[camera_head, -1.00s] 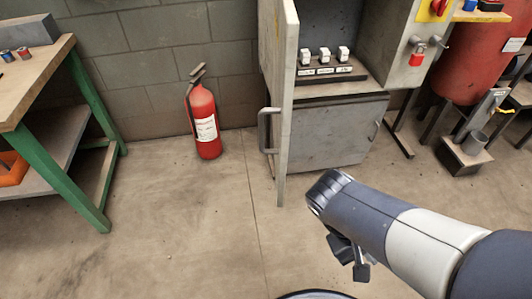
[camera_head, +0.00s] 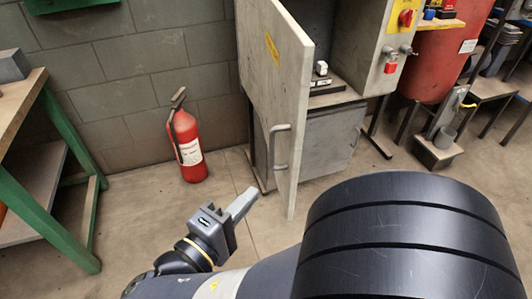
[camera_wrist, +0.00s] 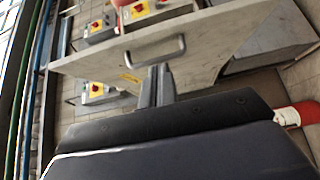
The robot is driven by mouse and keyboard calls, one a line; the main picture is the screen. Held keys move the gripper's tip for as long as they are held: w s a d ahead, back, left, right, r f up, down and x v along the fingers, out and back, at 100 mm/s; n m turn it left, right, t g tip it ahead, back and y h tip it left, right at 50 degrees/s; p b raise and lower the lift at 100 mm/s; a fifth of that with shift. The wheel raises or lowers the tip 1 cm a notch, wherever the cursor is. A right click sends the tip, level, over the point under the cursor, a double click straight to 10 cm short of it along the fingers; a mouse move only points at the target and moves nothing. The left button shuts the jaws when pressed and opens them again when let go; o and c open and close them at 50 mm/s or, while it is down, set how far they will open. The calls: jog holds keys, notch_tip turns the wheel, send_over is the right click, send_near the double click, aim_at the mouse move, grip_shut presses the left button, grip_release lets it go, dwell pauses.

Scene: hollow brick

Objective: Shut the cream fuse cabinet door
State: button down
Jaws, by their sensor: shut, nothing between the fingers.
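The cream fuse cabinet door (camera_head: 283,95) stands open in the head view, swung out toward me, with a yellow label and a bar handle (camera_head: 279,146) on its outer face. The cabinet interior (camera_head: 322,72) shows partly behind it, with a white fuse block inside. My gripper (camera_head: 241,205) is shut and empty, low and to the left of the door's lower edge, apart from it in that view. In the wrist view the shut fingers (camera_wrist: 157,84) point at the door's face (camera_wrist: 215,45), just below the handle (camera_wrist: 156,50). Whether they touch it I cannot tell.
A red fire extinguisher (camera_head: 187,145) stands by the wall left of the door. A green-legged workbench (camera_head: 65,190) is at the far left. A grey switch box (camera_head: 382,45) with a red padlock adjoins the cabinet on the right.

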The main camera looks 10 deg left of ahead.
aim_at(289, 155)
jog(key=b+x, duration=0.1)
jog(key=x, duration=0.9)
jog(key=shift+d, duration=0.1)
